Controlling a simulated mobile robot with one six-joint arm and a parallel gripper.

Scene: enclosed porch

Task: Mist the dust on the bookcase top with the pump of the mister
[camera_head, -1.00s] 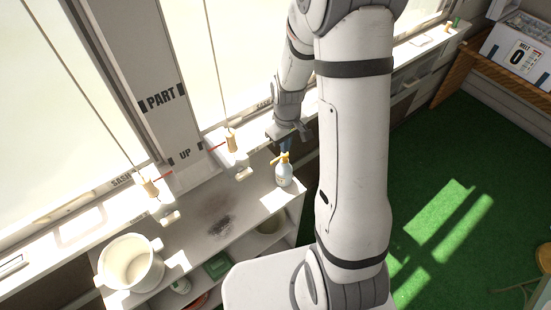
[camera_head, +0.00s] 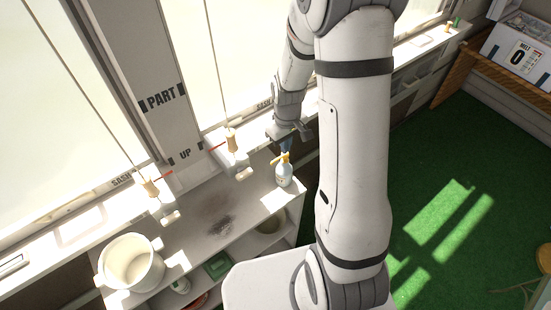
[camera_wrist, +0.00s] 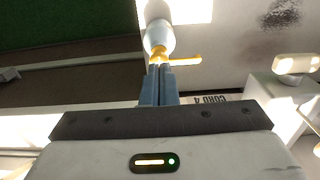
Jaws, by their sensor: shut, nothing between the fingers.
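The mister (camera_head: 284,175) is a pale bottle with a yellow pump top (camera_head: 281,159). It stands upright near the right end of the bookcase top (camera_head: 190,240). A dark dust patch (camera_head: 220,222) lies on the top, to the left of the mister. My gripper (camera_head: 287,149) is over the mister, its fingers shut and empty. In the wrist view the shut blue-grey fingertips (camera_wrist: 160,68) are right at the yellow pump (camera_wrist: 160,54); whether they touch it I cannot tell. The bottle (camera_wrist: 158,34) shows beyond, and the dust (camera_wrist: 282,16) is at upper right.
A white pot (camera_head: 131,264) stands at the left end of the bookcase top. Window cords with wooden pulls (camera_head: 231,141) hang behind, and small white pieces (camera_head: 243,174) stick out by the sill. Lower shelves hold a green item (camera_head: 217,265). Green carpet (camera_head: 440,190) lies right.

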